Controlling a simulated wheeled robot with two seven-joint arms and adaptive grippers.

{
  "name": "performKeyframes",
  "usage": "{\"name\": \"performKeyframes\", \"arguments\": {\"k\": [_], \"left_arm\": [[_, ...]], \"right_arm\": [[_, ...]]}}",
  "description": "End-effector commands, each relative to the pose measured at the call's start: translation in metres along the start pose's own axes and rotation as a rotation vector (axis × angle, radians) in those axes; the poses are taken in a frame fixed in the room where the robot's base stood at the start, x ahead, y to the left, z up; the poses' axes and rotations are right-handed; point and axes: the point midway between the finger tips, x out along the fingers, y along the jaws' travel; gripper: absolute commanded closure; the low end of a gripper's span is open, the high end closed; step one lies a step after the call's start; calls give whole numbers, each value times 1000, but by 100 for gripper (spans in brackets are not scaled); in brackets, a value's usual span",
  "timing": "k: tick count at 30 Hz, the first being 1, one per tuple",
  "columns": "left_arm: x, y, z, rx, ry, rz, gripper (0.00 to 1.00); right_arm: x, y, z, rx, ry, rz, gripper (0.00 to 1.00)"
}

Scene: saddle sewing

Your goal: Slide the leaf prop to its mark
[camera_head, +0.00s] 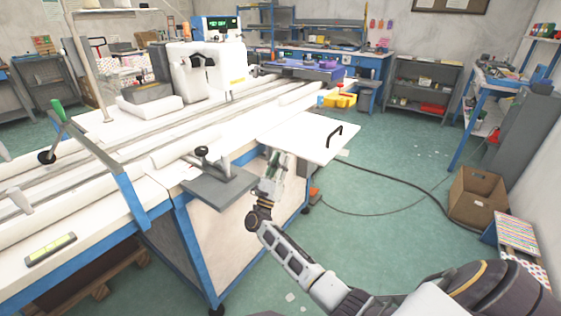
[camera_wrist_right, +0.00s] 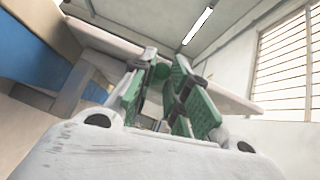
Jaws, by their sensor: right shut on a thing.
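The white hinged leaf (camera_head: 302,132) with a black handle sticks out at the right end of the sewing table, roughly level. My right gripper (camera_head: 273,163) is just below the leaf's near edge, beside the table's end. In the right wrist view, my right gripper (camera_wrist_right: 160,100) points up under the leaf's pale underside (camera_wrist_right: 225,97), its green-padded fingers closed in around something. What it grips is the leaf prop as far as I can tell, mostly hidden between the fingers. The prop's mark cannot be made out. My left gripper is not in view.
A grey plate with a black knob (camera_head: 203,152) juts out left of the gripper. The long white sewing table (camera_head: 120,192) with blue framing fills the left. A black cable (camera_head: 385,180) crosses the green floor. A cardboard box (camera_head: 478,196) stands at the right.

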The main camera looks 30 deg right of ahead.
Motion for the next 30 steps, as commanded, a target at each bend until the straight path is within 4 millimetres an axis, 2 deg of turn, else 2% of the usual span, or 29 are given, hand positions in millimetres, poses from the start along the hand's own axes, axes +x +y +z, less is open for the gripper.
{"name": "performKeyframes", "arguments": {"k": [8, 12, 18, 24, 25, 30], "left_arm": [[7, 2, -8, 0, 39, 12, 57], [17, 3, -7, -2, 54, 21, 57], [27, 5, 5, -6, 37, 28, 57], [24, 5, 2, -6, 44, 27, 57], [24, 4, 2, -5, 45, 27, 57], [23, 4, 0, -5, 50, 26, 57]], "right_arm": [[-31, 1, 27, 2, 2, 2, 100], [-45, 0, 42, 1, 2, 2, 100], [-51, 0, 50, 0, 0, 1, 100], [-52, 0, 51, 0, -1, 3, 100], [-52, 0, 51, 0, -1, 3, 82], [-52, 0, 50, 0, 0, 2, 61]]}}
